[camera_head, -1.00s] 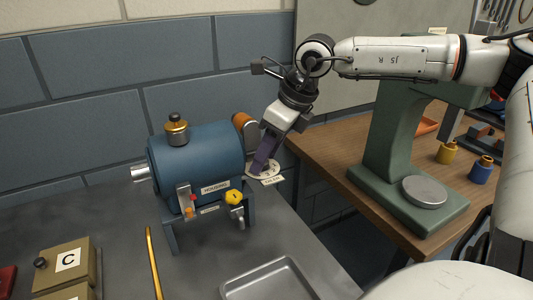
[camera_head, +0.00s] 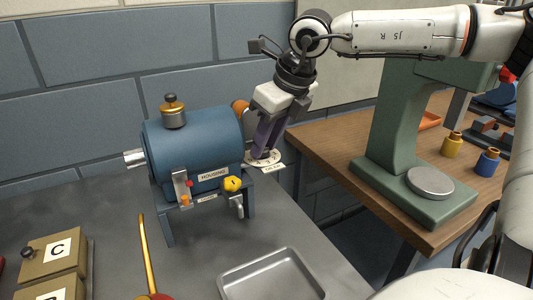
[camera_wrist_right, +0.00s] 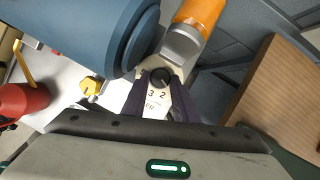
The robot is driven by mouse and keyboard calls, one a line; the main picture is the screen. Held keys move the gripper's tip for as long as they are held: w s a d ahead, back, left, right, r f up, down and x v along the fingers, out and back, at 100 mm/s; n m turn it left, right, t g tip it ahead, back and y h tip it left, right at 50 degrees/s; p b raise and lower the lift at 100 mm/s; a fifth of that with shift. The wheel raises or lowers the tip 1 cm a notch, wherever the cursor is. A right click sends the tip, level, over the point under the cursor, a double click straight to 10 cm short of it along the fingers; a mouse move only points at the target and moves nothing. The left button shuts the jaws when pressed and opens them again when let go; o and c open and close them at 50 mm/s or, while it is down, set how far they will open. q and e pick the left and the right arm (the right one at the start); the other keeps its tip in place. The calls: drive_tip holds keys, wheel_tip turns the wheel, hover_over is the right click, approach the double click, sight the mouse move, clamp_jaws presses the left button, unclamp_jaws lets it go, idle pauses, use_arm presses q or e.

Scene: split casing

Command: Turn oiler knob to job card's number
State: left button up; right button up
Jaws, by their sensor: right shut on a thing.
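The blue housing (camera_head: 197,150) stands on the grey bench. The oiler's pale numbered dial (camera_head: 254,160) sits at its right end. My right gripper (camera_head: 264,153) reaches down over the dial. In the right wrist view, its purple fingers (camera_wrist_right: 160,88) are shut on the small dark oiler knob (camera_wrist_right: 160,77). The numbers 3 and 2 show on the dial plate (camera_wrist_right: 157,94) near the knob; its other marks are hidden or too small to read. I cannot make out a job card. My left gripper is not in view.
An orange cylinder (camera_wrist_right: 201,13) stands close beside the dial. A yellow knob (camera_head: 232,184) is on the housing's front. An empty metal tray (camera_head: 272,279), a red oil can (camera_wrist_right: 22,100) and lettered boxes (camera_head: 50,248) are nearby. A green press (camera_head: 385,145) stands on the wooden table.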

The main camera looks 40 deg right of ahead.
drive_tip(key=shift+f+m+h+b, duration=0.4)
drive_tip(key=shift+m+b, duration=0.5)
drive_tip(key=shift+b, duration=0.35)
drive_tip(key=shift+a+r+m+h+b, duration=0.15)
drive_tip(key=shift+m+h+b, duration=0.25)
drive_tip(key=shift+m+b, duration=0.55)
drive_tip(key=shift+w+a+r+m+h+b, duration=0.1)
drive_tip(key=shift+m+h+b, duration=0.2)
drive_tip(key=shift+m+b, duration=0.75)
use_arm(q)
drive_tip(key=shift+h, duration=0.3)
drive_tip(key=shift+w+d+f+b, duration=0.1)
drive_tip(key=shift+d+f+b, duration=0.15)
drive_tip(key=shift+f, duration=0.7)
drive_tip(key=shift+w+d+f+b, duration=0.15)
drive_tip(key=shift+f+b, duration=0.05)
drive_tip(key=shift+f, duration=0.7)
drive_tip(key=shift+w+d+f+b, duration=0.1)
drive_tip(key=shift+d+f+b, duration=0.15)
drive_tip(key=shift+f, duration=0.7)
use_arm(e)
drive_tip(key=shift+a+r+m+g, duration=0.15)
drive_tip(key=shift+m+g, duration=0.15)
drive_tip(key=shift+m, duration=0.2)
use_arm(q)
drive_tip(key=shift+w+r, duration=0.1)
use_arm(e)
drive_tip(key=o, duration=1.1)
drive_tip(key=shift+c, duration=0.2)
